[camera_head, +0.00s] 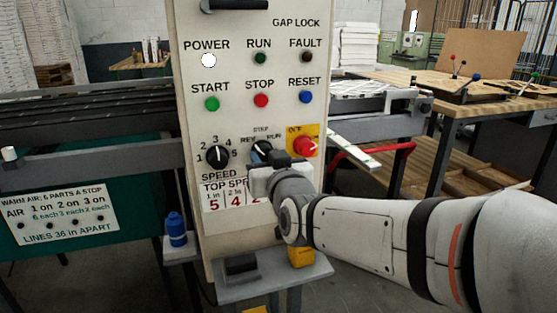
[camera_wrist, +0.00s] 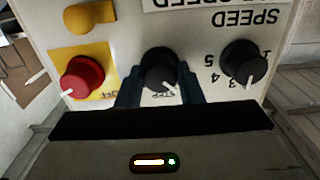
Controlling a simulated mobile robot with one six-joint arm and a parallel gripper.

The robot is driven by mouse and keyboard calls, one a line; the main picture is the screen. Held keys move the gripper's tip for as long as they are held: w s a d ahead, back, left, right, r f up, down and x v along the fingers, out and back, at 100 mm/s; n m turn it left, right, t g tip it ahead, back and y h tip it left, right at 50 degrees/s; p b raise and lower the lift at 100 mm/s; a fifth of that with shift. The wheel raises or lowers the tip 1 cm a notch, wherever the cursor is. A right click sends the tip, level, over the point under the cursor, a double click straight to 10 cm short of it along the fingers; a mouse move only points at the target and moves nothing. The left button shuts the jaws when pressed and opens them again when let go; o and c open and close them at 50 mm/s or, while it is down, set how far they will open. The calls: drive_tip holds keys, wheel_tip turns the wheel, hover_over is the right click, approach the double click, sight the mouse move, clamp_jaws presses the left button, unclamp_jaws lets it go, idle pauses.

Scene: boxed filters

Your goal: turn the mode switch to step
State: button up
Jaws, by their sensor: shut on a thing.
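The mode switch is a black round knob (camera_wrist: 160,70) with a white pointer line, in the middle of the wrist view, which shows the panel upside down. Its pointer slants to the lower right there, beside partly covered lettering. My gripper (camera_wrist: 159,85) is shut on this knob, with one dark blue finger on each side of it.
The speed knob (camera_head: 217,156) is close on the left. A red switch (camera_head: 304,147) on a yellow plate is close on the right. START (camera_head: 211,104), STOP (camera_head: 261,100) and RESET (camera_head: 305,97) buttons sit above. A blue bottle (camera_head: 175,230) stands left of the panel.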

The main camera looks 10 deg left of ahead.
drive_tip(key=shift+f, duration=0.1)
drive_tip(key=m+b, duration=0.3)
drive_tip(key=b, duration=0.2)
drive_tip(key=shift+f+m, duration=0.15)
drive_tip(key=shift+m, duration=0.25)
drive_tip(key=m+b, duration=0.2)
drive_tip(key=m, duration=0.1)
drive_tip(key=m+b, duration=0.1)
drive_tip(key=b, duration=0.1)
drive_tip(key=shift+r+m, duration=0.25)
drive_tip(key=shift+m, duration=0.05)
drive_tip(key=o, duration=1)
drive_tip(key=shift+c, duration=0.2)
drive_tip(key=p+v, duration=0.2)
drive_tip(key=v, duration=0.5)
drive_tip(key=shift+s+d, duration=0.2)
drive_tip(key=shift+s, duration=0.15)
